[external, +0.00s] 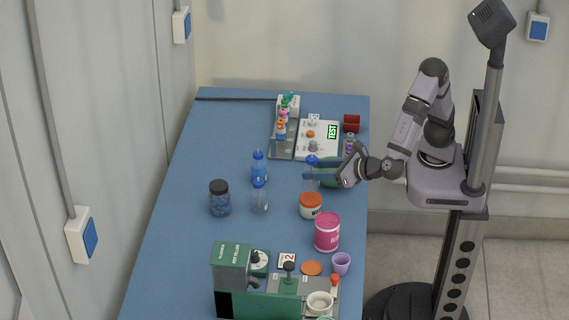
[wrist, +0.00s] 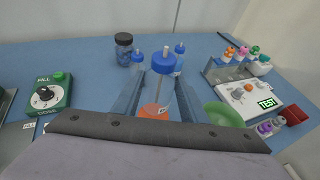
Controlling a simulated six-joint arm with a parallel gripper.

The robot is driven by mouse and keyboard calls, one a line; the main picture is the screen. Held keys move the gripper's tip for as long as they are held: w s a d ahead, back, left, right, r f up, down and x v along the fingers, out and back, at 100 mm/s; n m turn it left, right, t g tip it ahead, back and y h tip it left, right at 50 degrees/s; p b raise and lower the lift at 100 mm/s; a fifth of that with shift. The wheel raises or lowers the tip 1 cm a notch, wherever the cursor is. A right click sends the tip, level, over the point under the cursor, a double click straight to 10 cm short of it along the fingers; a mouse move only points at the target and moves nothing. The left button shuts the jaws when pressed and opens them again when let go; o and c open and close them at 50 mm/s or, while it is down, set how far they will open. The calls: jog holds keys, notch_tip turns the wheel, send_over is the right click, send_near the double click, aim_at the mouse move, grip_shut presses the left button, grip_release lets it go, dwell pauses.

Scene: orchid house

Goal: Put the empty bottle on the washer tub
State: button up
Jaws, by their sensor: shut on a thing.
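My gripper (external: 322,174) is shut on a clear bottle (external: 312,170) with a blue cap, which looks empty. In the wrist view the bottle (wrist: 161,88) stands upright between my fingers, with a thin tube inside. A green rounded bowl (external: 329,180) sits partly hidden beside my gripper; it also shows in the wrist view (wrist: 224,115). I cannot tell whether it is the washer tub. A blue-filled bottle (external: 259,168) and a clear blue-capped bottle (external: 260,199) stand apart to the left.
An orange-lidded jar (external: 311,206) stands close to the held bottle, and a pink tin (external: 327,232) is nearer the camera. A dark-lidded jar (external: 220,198) is at left. A green filler machine (external: 232,268) fills the front; the TEST panel (external: 318,140) is behind. The left table is clear.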

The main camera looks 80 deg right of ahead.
jog(key=shift+f, duration=1.85)
jog(key=shift+f, duration=0.1)
jog(key=shift+f, duration=0.1)
jog(key=o, duration=1)
jog(key=shift+r, duration=0.25)
jog(key=v, duration=1.2)
jog(key=shift+a+b, duration=0.1)
jog(key=shift+b, duration=0.3)
